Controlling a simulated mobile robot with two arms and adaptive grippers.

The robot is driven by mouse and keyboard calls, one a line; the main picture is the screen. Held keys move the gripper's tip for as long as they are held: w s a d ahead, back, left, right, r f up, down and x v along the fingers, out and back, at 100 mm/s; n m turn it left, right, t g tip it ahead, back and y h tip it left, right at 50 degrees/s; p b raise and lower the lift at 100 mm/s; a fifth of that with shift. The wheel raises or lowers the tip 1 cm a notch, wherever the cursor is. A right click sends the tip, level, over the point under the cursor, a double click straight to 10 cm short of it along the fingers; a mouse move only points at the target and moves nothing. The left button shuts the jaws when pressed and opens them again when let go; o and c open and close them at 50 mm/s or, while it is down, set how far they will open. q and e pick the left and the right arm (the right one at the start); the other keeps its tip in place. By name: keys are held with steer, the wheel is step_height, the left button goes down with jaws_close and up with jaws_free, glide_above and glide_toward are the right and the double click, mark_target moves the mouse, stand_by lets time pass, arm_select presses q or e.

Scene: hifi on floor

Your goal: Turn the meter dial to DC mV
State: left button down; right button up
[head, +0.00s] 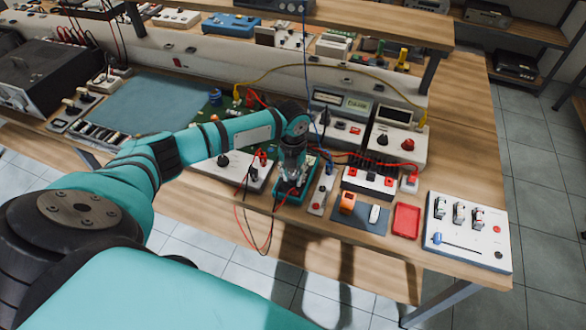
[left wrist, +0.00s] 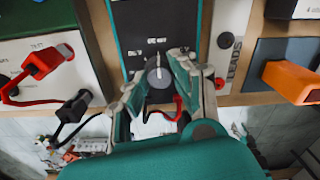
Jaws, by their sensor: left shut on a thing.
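The meter (head: 281,196) has a dark face in a teal case and lies on the bench below my left gripper (head: 293,174). In the left wrist view the meter's face (left wrist: 138,22) fills the top middle. Its round grey dial (left wrist: 158,73) has a light pointer line directed roughly up the picture. The fingers of my left gripper (left wrist: 160,80) are shut on the dial from both sides. Small white marks sit above the dial, too small to read with certainty. The meter's lower part is hidden by my gripper. My right gripper is not in view.
A white box with red and black plugs (left wrist: 40,62) stands left of the meter. Red and black cables (head: 243,205) hang over the bench's front edge. Instruments (head: 340,108) stand behind.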

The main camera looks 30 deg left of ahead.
mark_target(292, 176)
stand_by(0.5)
arm_select(q)
steer(key=c, duration=1.1)
jaws_free()
steer(key=shift+r, duration=0.1)
steer(key=shift+r, duration=0.35)
step_height(292, 176, up, 11)
steer(key=shift+s+r, duration=0.1)
